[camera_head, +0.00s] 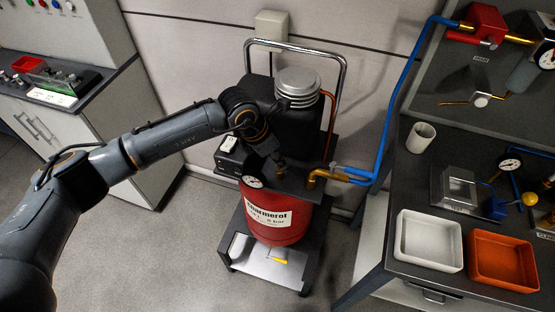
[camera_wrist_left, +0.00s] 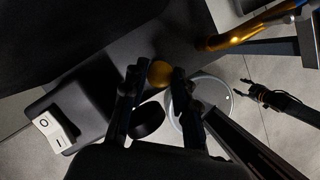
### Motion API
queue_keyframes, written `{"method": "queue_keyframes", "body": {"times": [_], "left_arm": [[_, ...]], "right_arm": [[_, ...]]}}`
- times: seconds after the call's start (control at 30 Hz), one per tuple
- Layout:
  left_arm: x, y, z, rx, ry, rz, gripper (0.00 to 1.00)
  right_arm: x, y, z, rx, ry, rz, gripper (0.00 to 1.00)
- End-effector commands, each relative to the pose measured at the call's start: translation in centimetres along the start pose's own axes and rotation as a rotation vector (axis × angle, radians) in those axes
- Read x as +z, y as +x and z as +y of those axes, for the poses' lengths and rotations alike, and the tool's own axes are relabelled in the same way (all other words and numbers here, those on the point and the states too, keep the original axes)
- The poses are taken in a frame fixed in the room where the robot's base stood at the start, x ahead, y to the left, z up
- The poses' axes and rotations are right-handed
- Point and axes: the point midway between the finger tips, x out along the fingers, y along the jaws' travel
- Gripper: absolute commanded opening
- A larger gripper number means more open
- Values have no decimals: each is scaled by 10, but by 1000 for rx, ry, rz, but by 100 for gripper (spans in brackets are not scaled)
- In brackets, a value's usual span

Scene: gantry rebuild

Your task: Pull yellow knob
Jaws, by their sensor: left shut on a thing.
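The yellow knob (camera_wrist_left: 160,73) is a small round ball in the left wrist view, above the dark top of the cart. My left gripper (camera_wrist_left: 157,80) is shut on it, with one finger on each side. In the head view my left gripper (camera_head: 279,166) reaches down to the cart top, above the red tank (camera_head: 275,222), and hides the knob there. My right gripper (camera_wrist_left: 241,87) shows small at the right of the left wrist view, empty, its fingertips apart.
A pressure gauge (camera_head: 252,182) and a brass pipe elbow (camera_head: 316,175) flank the gripper closely. A blue pipe (camera_head: 387,130) and the chrome cart handle (camera_head: 343,75) rise nearby.

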Motion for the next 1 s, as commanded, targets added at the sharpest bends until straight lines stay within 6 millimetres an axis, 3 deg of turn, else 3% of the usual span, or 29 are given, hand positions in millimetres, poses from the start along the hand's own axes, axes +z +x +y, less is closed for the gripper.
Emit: {"method": "queue_keyframes", "body": {"times": [0.23, 0.27, 0.37, 0.77, 1.0], "left_arm": [[2, -3, 0, 1, 1, -1, 0], [2, -3, 0, 1, 1, -2, 30], [2, -3, 0, 1, 1, -2, 51], [2, -8, 1, 2, 1, -2, 52], [1, -52, 2, 5, 2, -3, 52]], "right_arm": [[0, 2, -2, -3, 1, 1, 50], [-1, 2, -3, -3, 1, 1, 50], [-1, 2, -3, -3, 2, 1, 50], [0, 2, 0, 0, 0, 0, 50], [0, 2, -1, -1, 1, 0, 50]]}}
